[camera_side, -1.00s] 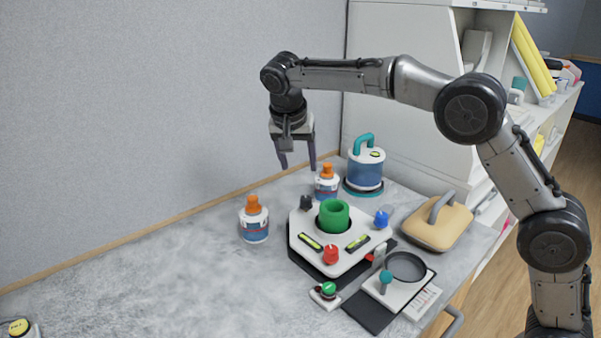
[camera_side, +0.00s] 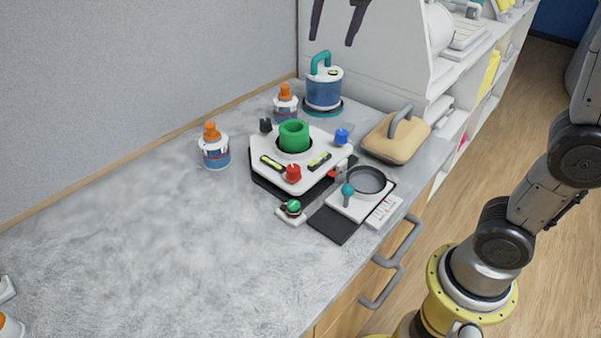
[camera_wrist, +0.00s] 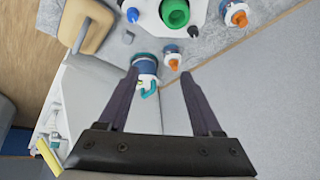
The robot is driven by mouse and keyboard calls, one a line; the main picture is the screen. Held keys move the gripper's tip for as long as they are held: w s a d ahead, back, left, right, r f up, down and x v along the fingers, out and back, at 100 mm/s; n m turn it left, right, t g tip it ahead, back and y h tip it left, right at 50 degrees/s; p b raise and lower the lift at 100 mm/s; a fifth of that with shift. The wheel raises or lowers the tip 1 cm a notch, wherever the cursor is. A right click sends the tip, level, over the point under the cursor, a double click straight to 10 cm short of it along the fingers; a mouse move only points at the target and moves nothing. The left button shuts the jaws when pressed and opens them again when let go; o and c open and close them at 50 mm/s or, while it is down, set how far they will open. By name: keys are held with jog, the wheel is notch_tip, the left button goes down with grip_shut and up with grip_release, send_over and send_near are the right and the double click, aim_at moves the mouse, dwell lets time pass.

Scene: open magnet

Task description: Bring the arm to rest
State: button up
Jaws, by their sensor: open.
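My gripper (camera_side: 334,22) shows only by its dark fingertips at the top edge of the side view, high above the counter. It is open and empty. In the wrist view the two fingers (camera_wrist: 160,100) are spread apart, with a blue canister with a teal handle (camera_wrist: 147,70) far below between them. The rest of my wrist is out of the side view. A white device with a green ring (camera_side: 294,136) and red and blue knobs stands on the counter (camera_side: 130,230).
Two orange-capped bottles (camera_side: 214,148) stand left of and behind the device. The blue canister (camera_side: 323,86) stands at the back. A tan block with a grey handle (camera_side: 396,136) and a plate with a round dish (camera_side: 366,183) lie to the right. The left counter is mostly clear.

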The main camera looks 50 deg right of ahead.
jog(key=s+f+n, duration=0.1)
jog(key=s+n, duration=0.1)
jog(key=s, duration=0.6)
jog(key=s+a+f+n+t+y, duration=0.1)
jog(key=s+a+f+n+y, duration=0.1)
jog(key=s+f+n, duration=0.6)
jog(key=s+f, duration=0.5)
jog(key=f, duration=0.1)
jog(key=shift+s+y, duration=0.25)
jog(key=shift+y, duration=0.15)
dwell(1.1)
